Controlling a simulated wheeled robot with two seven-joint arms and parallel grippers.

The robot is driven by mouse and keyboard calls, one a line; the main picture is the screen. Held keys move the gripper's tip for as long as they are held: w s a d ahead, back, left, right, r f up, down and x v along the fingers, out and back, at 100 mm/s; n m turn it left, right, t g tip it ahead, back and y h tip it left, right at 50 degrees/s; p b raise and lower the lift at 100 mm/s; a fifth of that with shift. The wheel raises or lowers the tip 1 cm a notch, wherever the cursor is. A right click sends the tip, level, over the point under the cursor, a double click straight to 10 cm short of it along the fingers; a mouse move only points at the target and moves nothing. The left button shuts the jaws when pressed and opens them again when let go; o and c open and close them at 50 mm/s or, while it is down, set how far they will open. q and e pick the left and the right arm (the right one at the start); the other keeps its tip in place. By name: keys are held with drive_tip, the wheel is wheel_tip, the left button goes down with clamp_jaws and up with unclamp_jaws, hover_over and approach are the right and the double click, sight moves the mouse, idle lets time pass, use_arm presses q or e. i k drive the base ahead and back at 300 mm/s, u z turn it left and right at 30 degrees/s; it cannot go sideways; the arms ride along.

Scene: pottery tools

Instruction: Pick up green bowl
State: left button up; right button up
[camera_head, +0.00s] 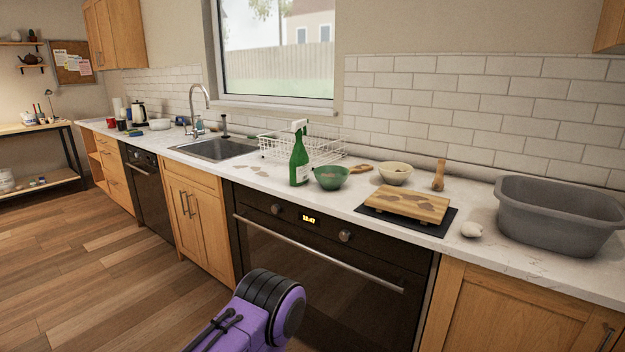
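A green bowl (331,177) stands upright on the white counter above the oven. It sits just right of a green spray bottle (299,158) with a white nozzle. Its inside shows only partly. A purple and black part of my own arm shows low in the middle, in front of the oven and well below the counter. Neither gripper's fingers are in view.
A cream bowl (396,175) and a wooden pestle-like tool (439,175) stand right of the green bowl. A wooden board (408,204) lies on a dark mat. A white dish rack (283,147) is behind the bottle. A grey tub (556,222) fills the right end.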

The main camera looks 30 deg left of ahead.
sight(331, 179)
drive_tip(key=u, duration=2.05)
drive_tip(key=i, duration=2.7)
drive_tip(key=u, duration=1.65)
drive_tip(key=i, duration=0.4)
drive_tip(key=z, duration=3.8)
